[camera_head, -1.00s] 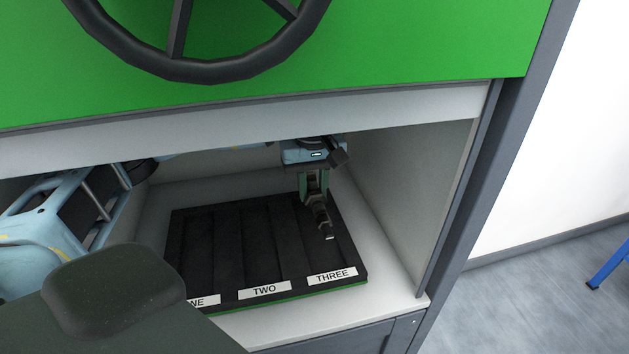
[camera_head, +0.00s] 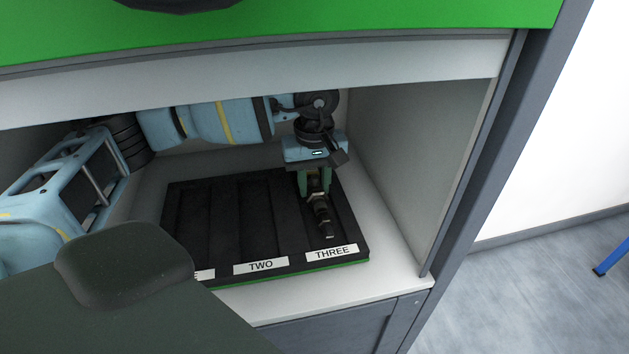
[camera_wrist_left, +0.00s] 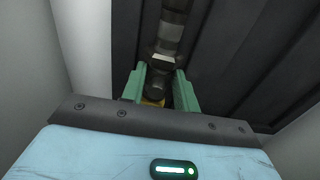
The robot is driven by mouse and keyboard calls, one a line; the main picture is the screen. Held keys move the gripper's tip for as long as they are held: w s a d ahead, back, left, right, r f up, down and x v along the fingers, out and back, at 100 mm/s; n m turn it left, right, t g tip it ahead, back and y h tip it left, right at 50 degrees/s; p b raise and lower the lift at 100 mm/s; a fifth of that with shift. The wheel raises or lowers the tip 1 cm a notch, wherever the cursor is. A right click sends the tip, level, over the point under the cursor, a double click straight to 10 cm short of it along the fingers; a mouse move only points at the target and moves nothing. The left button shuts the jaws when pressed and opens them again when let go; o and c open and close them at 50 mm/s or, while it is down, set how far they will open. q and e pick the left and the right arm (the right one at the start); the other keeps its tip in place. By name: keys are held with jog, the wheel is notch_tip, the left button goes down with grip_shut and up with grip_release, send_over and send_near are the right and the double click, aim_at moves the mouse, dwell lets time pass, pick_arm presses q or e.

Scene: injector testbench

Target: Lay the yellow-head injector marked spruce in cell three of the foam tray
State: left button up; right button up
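The injector (camera_head: 321,217) lies lengthwise in cell three of the black foam tray (camera_head: 226,262), dark and stepped, its tip toward the THREE label (camera_head: 332,252). It also shows in the wrist view (camera_wrist_left: 171,38), with a bit of its yellow head (camera_wrist_left: 154,102) between the fingers. Its spruce marking is not readable. My left gripper (camera_head: 315,190) points down over the head end. Its green fingers (camera_wrist_left: 160,85) stand on either side of the injector and look slightly parted from it. My right gripper is not in view.
The tray sits in a pale bay with a side wall (camera_head: 410,170) close on the right and a low lintel (camera_head: 400,75) above my arm. Cell two and the cell left of it look empty. A dark rounded form covers the lower left.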

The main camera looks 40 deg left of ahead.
pick_arm(q)
jog(key=o, duration=0.4)
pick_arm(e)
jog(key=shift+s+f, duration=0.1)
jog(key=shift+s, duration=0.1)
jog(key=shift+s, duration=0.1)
pick_arm(q)
jog(key=shift+r, duration=0.25)
notch_tip(320, 180, up, 7)
jog(key=shift+f, duration=0.15)
jog(key=shift+r, duration=0.3)
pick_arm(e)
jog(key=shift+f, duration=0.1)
